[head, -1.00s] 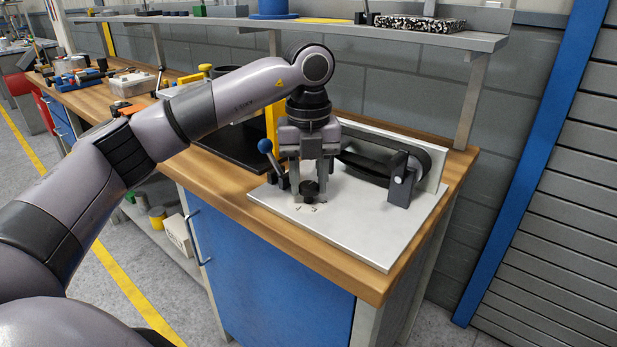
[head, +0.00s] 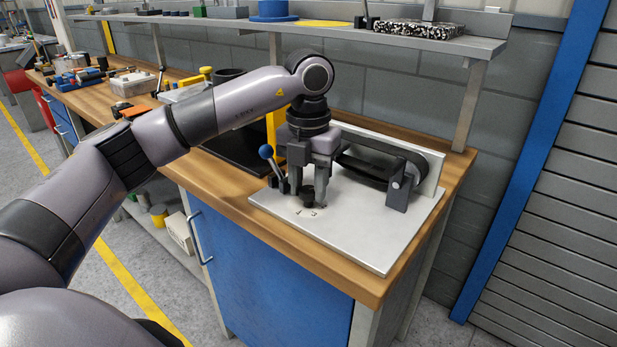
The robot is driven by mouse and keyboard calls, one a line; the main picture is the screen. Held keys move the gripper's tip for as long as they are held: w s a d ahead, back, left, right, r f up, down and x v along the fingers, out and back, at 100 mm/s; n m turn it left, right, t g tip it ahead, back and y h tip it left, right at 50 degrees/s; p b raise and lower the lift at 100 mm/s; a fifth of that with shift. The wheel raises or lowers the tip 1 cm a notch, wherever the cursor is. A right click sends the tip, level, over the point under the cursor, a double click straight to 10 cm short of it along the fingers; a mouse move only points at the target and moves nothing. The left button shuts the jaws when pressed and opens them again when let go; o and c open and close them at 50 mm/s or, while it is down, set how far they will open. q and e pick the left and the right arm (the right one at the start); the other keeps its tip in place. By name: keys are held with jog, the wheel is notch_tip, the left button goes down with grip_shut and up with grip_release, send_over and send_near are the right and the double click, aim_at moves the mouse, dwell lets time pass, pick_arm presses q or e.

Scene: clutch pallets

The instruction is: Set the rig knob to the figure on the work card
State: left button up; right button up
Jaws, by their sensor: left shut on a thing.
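The rig is a pale plate (head: 375,245) on the bench, with a black belt on pulleys (head: 372,168) at its back. The small black knob (head: 307,199) stands near the plate's front left corner. Dark scale marks (head: 306,212) lie on the plate in front of it, too small to read. My left gripper (head: 309,195) points down over the knob and is shut on it. Its fingers partly hide the knob, and any pointer on it cannot be made out. I cannot pick out the work card. My right gripper is not in view.
A lever with a blue ball (head: 267,152) stands on the plate close left of my gripper. A yellow post (head: 275,130) and a dark tray (head: 240,152) are behind it. A shelf (head: 440,42) runs above the bench. The plate's front right is clear.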

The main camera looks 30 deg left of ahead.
aim_at(308, 190)
pick_arm(q)
jog(key=m+p, duration=0.1)
jog(key=m, duration=0.3)
jog(key=shift+r, duration=0.1)
jog(key=shift+m, duration=0.9)
jog(key=o, duration=1)
jog(key=shift+o, duration=0.2)
jog(key=shift+r, duration=3.55)
